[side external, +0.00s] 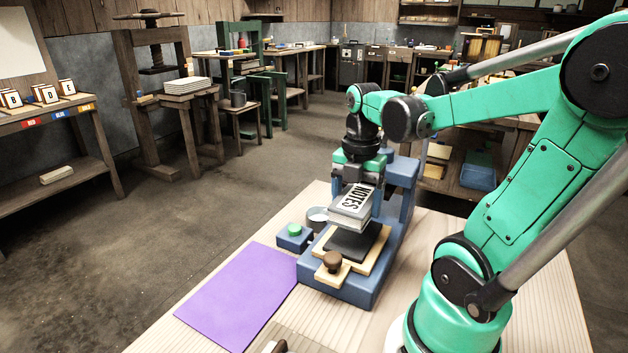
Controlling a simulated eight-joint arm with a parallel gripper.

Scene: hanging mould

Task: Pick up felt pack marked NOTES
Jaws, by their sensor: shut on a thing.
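The felt pack marked NOTES (351,203) is a pale grey block with dark capital letters on its upper face. It is held tilted in the air above the black pad (352,241) of the blue press. My gripper (361,183) is shut on the pack at its far upper end. A gap shows between the pack and the black pad. The fingers are partly hidden by the pack and the gripper body.
The blue press (367,291) stands on the pale wooden table, its frame close behind my gripper. A brown knob (332,261) sits at the press front. A purple sheet (238,297) lies flat at front left.

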